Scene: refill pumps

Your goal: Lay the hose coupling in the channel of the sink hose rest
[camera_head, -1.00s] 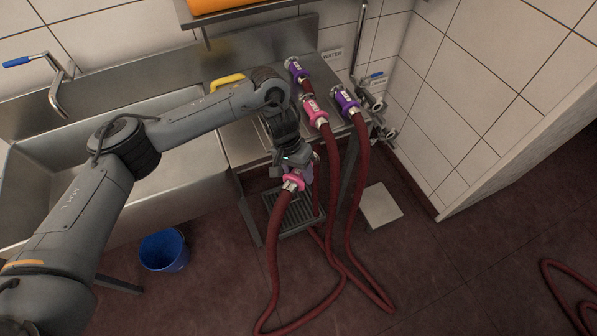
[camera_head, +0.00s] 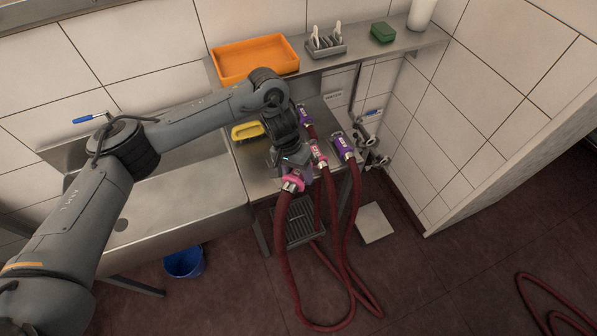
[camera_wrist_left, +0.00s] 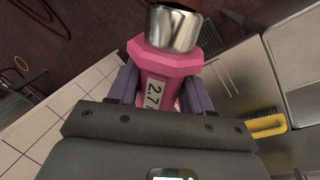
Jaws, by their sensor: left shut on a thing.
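My left gripper (camera_head: 296,176) is shut on a pink hose coupling (camera_head: 291,185) at the front edge of the steel counter, partly hidden by the gripper. In the left wrist view the pink coupling (camera_wrist_left: 170,65), with a "2.7" label and bright metal collar, sits between the fingers. Its dark red hose (camera_head: 284,245) hangs to the floor. A purple coupling (camera_head: 306,117), another pink coupling (camera_head: 318,152) and a second purple coupling (camera_head: 343,146) sit at the counter's right. I cannot clearly make out the hose rest's channel. My right gripper is not in view.
A steel sink (camera_head: 185,205) lies left of the counter, with a yellow object (camera_head: 248,131) near its back. A shelf above carries an orange tray (camera_head: 255,60). A floor grate (camera_head: 300,225), blue bucket (camera_head: 184,262) and looping hoses are below. A tiled wall (camera_head: 450,125) closes the right.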

